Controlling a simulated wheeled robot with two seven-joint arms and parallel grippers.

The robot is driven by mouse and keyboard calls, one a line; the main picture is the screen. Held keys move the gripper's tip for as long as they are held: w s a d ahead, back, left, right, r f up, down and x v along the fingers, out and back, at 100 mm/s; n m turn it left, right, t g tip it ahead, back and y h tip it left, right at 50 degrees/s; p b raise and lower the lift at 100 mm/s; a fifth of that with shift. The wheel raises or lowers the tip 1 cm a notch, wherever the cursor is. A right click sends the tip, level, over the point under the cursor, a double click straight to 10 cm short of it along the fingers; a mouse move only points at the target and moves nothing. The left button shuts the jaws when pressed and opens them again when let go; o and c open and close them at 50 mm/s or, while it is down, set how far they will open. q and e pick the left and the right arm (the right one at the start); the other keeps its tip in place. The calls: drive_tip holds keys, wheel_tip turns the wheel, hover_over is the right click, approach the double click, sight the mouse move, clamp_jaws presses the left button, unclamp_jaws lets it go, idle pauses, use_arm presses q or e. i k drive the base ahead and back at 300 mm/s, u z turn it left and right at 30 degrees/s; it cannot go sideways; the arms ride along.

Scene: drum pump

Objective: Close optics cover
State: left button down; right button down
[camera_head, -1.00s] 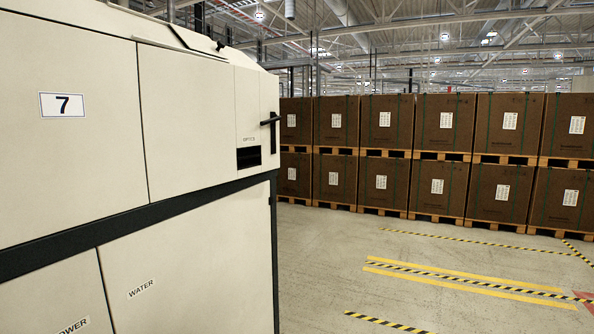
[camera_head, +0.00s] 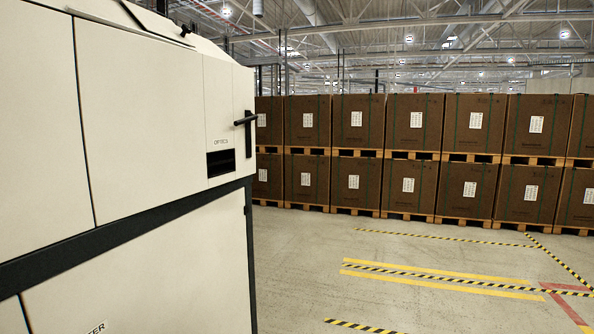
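The white machine cabinet (camera_head: 140,120) fills the left side of the head view. Near its right end is a narrow panel labelled OPTICS (camera_head: 219,110), with a dark rectangular opening (camera_head: 221,162) below the label. A black handle (camera_head: 246,119) sticks out at the cabinet's right edge, just right of this panel. On the cabinet's top is a sloped lid with a small black latch or handle (camera_head: 185,30). I cannot tell from this angle which part is the optics cover or whether it stands open. Neither of my grippers is in view.
Stacked brown boxes on wooden pallets (camera_head: 414,155) stand in rows at the back. The grey floor (camera_head: 310,250) right of the cabinet is clear, with yellow and black-striped tape (camera_head: 440,279) on it. A dark band (camera_head: 110,232) runs along the cabinet.

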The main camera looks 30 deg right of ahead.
sight(158, 118)
drive_tip(key=z, duration=0.25)
drive_tip(key=i, duration=0.95)
drive_tip(key=u, duration=0.15)
